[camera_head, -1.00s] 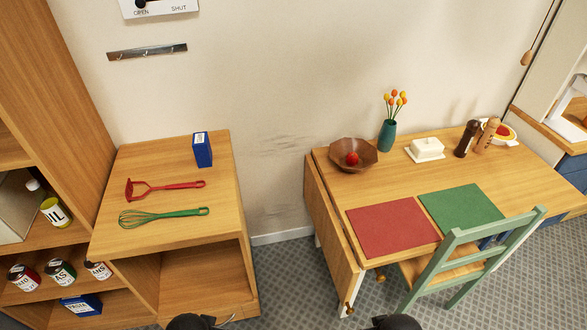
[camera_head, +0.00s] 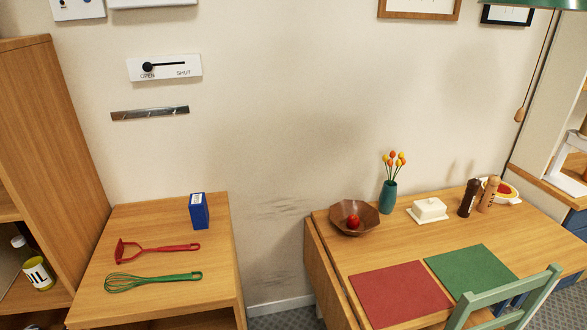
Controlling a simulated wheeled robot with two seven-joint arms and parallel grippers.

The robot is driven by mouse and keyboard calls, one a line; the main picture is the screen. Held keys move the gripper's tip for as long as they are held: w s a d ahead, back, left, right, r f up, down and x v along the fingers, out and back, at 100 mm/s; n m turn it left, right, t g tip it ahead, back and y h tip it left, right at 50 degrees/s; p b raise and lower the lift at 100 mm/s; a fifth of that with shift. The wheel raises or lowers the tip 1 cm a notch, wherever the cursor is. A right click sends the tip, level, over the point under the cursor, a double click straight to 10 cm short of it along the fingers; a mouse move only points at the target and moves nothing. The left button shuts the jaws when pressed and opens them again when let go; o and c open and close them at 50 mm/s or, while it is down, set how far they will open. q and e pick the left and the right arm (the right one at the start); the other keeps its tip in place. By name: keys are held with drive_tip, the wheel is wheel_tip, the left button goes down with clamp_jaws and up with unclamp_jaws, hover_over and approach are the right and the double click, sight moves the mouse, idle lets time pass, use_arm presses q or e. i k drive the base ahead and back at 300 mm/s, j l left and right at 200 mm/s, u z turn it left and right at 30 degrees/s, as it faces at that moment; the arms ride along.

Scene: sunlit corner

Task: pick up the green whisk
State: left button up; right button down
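The green whisk (camera_head: 152,281) lies flat on the wooden cabinet top (camera_head: 200,302) at the lower left. Its wire loops point left and its handle points right. A red masher-like utensil (camera_head: 158,248) lies just behind it, apart from it. Neither of my grippers shows in this view.
A blue box (camera_head: 198,211) stands at the back right of the cabinet top. A tall wooden shelf (camera_head: 62,150) rises on the left, with an oil can (camera_head: 39,273). On the right, a table (camera_head: 400,250) holds a bowl (camera_head: 354,217), vase (camera_head: 388,196) and mats, with a green chair (camera_head: 515,300) in front.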

sight(183, 276)
drive_tip(key=l+u, duration=0.3)
drive_tip(key=l, duration=0.15)
drive_tip(key=k+l+u, duration=0.25)
drive_tip(key=l, duration=0.15)
drive_tip(key=l+u, duration=0.3)
drive_tip(key=l, duration=0.15)
drive_tip(key=k+l+u, duration=0.25)
drive_tip(key=l, duration=0.15)
drive_tip(key=i, duration=0.1)
